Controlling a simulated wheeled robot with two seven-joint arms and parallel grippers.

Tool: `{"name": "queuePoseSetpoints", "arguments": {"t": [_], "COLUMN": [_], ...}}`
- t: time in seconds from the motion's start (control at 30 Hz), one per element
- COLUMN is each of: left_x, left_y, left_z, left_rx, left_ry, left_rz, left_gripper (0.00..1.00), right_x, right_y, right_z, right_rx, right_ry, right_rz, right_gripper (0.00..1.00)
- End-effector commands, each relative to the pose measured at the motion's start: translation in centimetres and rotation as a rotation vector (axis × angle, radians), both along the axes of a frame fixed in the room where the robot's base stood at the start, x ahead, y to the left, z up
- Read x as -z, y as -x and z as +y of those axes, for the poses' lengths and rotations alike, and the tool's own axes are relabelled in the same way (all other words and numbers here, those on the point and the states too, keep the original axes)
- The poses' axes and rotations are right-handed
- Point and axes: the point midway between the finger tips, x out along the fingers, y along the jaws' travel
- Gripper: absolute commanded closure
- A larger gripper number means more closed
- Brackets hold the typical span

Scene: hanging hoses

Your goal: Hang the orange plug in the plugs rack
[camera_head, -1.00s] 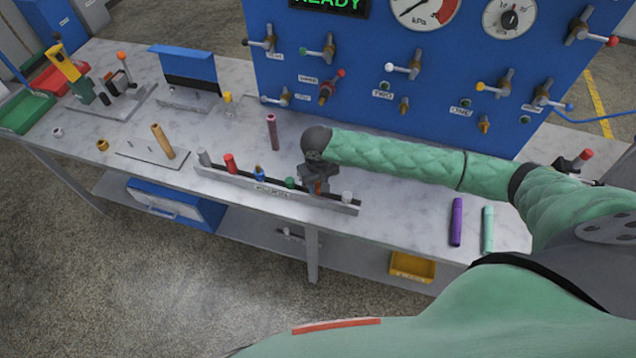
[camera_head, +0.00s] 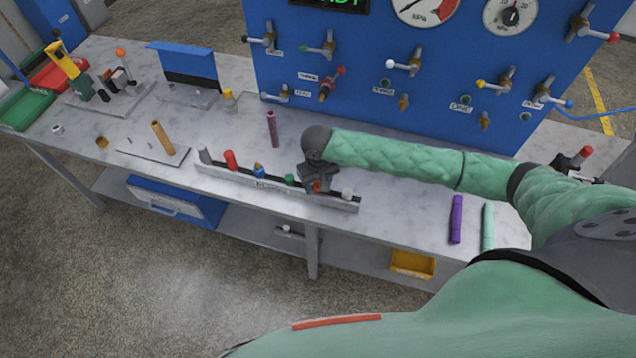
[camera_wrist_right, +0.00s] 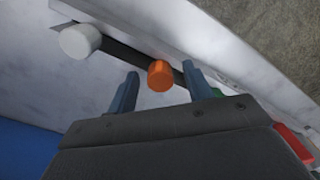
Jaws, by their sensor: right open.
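The plugs rack (camera_head: 228,181) is a long, low grey rail near the front edge of the bench, with a dark slot along it. In the right wrist view the orange plug (camera_wrist_right: 160,75) stands in the dark slot between the two open fingers of my right gripper (camera_wrist_right: 162,88), with gaps to both fingers. My left gripper is not in view.
Red (camera_head: 230,160), blue (camera_head: 259,170) and green (camera_head: 290,180) plugs stand in the same rack. Purple (camera_head: 456,219) and mint (camera_head: 488,226) tubes lie to the right. The blue panel (camera_head: 440,95) with valves rises behind the bench.

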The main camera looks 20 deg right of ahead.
Motion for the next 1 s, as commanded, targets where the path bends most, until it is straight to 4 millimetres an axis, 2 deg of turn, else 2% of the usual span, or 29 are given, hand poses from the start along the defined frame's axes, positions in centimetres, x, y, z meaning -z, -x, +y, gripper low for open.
{"name": "queuePoseSetpoints", "arguments": {"t": [0.17,0.4,0.6,0.73,1.0], "left_x": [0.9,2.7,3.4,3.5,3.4], "left_y": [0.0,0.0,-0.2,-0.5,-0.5], "left_z": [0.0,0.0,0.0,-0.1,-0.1], "left_rx": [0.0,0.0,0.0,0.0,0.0], "left_ry": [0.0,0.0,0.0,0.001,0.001], "left_rz": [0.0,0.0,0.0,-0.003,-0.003], "left_gripper": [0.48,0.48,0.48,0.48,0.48], "right_x": [-0.9,-4.6,-7.0,-7.7,-7.8], "right_y": [-0.1,-0.1,-0.1,0.0,0.0], "right_z": [0.0,0.1,0.0,0.0,0.0], "right_rx": [0.0,-0.001,0.0,0.0,0.0], "right_ry": [-0.001,-0.001,0.0,-0.001,0.0], "right_rz": [-0.002,-0.004,-0.002,-0.001,0.0], "right_gripper": [0.49,0.49,0.49,0.49,0.49]}}
